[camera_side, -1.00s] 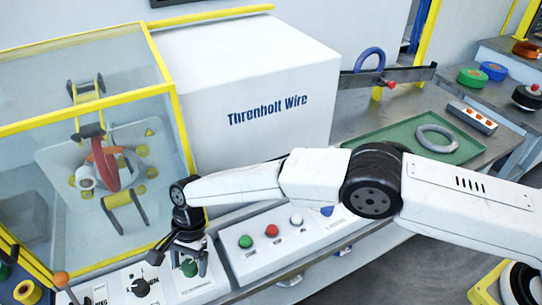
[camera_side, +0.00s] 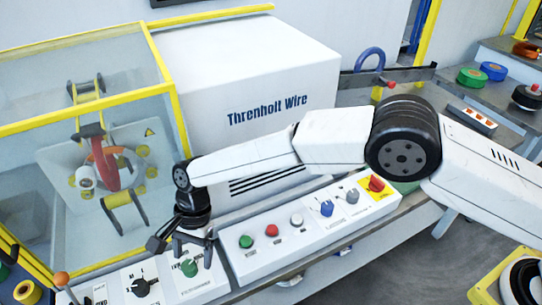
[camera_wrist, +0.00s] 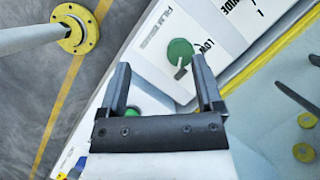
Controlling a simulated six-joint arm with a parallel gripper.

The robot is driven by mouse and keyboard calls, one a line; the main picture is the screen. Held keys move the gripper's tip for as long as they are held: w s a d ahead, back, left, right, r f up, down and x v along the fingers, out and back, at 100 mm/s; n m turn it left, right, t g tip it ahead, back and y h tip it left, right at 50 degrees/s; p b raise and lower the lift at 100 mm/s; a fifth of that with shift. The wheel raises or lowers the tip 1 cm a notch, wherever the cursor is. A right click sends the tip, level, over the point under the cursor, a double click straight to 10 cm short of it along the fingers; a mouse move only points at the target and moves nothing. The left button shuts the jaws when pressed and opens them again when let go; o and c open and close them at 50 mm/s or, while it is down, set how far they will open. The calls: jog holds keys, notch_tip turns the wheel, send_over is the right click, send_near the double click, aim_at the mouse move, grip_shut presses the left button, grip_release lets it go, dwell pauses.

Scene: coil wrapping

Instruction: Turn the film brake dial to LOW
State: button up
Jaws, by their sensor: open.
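The film brake dial is a green round knob with a pale pointer bar. It shows on the white sloped panel in the side view (camera_side: 189,268) and near the top in the wrist view (camera_wrist: 179,50). In the wrist view its pointer bar sticks out at the lower edge of the knob. The LOW label (camera_wrist: 206,46) is just right of the knob, partly behind a finger. My gripper (camera_side: 194,261) is open and empty, just above the dial. In the wrist view my gripper (camera_wrist: 160,66) has its right finger close to the dial's right side; contact cannot be told.
A black dial (camera_side: 141,287) sits just left on the same panel. A glazed, yellow-framed enclosure (camera_side: 177,120) stands behind.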

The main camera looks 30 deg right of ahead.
jog(key=s+d+r, duration=0.7)
jog(key=s, duration=0.1)
jog(key=shift+s+d, duration=0.35)
dwell(0.6)
dwell(0.3)
jog(key=m, duration=0.2)
send_over(189, 264)
jog(key=d, duration=0.1)
jog(key=f, duration=0.3)
jog(key=shift+w+f, duration=0.1)
jog(key=shift+w, duration=0.3)
jog(key=shift+f, duration=0.15)
jog(key=shift+n, duration=0.3)
jog(key=f, duration=0.8)
jog(key=shift+s+a+f, duration=0.15)
jog(key=shift+s+a, duration=0.1)
jog(key=shift+s+a+f+t, duration=0.2)
jog(key=shift+f+t, duration=0.1)
jog(key=shift+f, duration=0.3)
